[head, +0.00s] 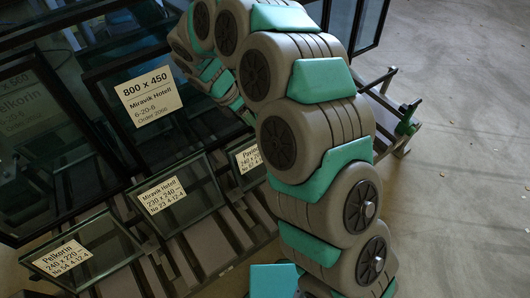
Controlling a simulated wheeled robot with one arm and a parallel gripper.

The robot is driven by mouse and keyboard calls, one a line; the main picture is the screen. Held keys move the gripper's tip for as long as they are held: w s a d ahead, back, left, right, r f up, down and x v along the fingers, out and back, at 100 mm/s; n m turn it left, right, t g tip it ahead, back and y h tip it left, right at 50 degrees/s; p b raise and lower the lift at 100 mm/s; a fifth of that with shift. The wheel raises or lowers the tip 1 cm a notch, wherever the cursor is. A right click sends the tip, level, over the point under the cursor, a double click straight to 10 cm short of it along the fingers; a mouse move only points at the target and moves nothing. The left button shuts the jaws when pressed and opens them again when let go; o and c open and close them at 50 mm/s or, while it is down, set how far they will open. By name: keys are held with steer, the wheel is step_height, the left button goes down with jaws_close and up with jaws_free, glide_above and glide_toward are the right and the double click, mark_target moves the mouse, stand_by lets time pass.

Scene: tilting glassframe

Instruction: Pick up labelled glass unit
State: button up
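Three small dark-framed glass units lean in a row on a slatted rack. The front left unit (95,268) has a white label reading Pelkorin 240 x 220. The middle unit (195,205) has one reading Miravik Hotell 230 x 240. The right unit (248,158) has a label starting "Pavo", partly hidden by my arm. Behind them a larger pane (120,75) carries a label (148,95) reading 800 x 450, Miravik Hotell, 6-20-6. My arm arches up from the lower right and bends over to the left. My gripper is hidden behind the arm links.
A dim large pane (25,120) with faint Pelkorin lettering stands at the far left. More dark frames stand at the back.

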steer(key=x, duration=0.6)
steer(key=shift+s+f, duration=0.3)
steer(key=shift+f, duration=0.05)
steer(key=shift+c, duration=0.2)
jaws_close()
stand_by(0.9)
